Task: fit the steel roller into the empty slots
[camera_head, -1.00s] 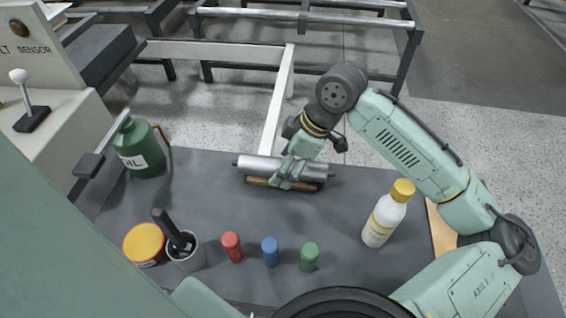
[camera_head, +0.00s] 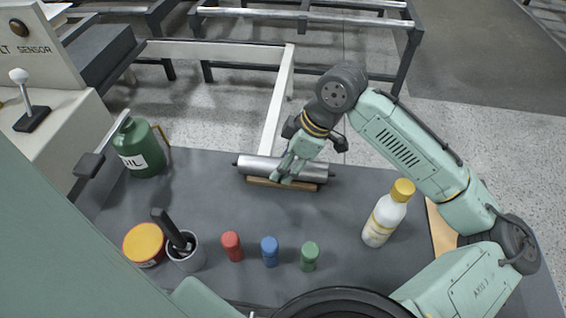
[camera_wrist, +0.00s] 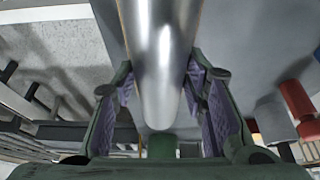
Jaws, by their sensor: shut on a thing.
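The steel roller (camera_head: 258,166) is a shiny cylinder with dark shaft ends, lying roughly left to right near the far edge of the grey worktop. My gripper (camera_head: 284,173) is shut on it near its middle, reaching down from above. In the wrist view the roller (camera_wrist: 160,60) runs between the two purple-padded fingers (camera_wrist: 160,110). A wooden rest (camera_head: 283,184) lies just under the roller; I cannot tell whether they touch. The pale conveyor frame (camera_head: 275,110) stands beyond the worktop's far edge. Its slots are too small to make out.
A green oil can (camera_head: 138,150), yellow-lidded tin (camera_head: 144,244) and grey cup (camera_head: 187,255) stand at left. Red (camera_head: 232,246), blue (camera_head: 270,251) and green (camera_head: 309,256) pieces stand in front. A white bottle (camera_head: 382,222) stands at right. The worktop's middle (camera_head: 260,212) is clear.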

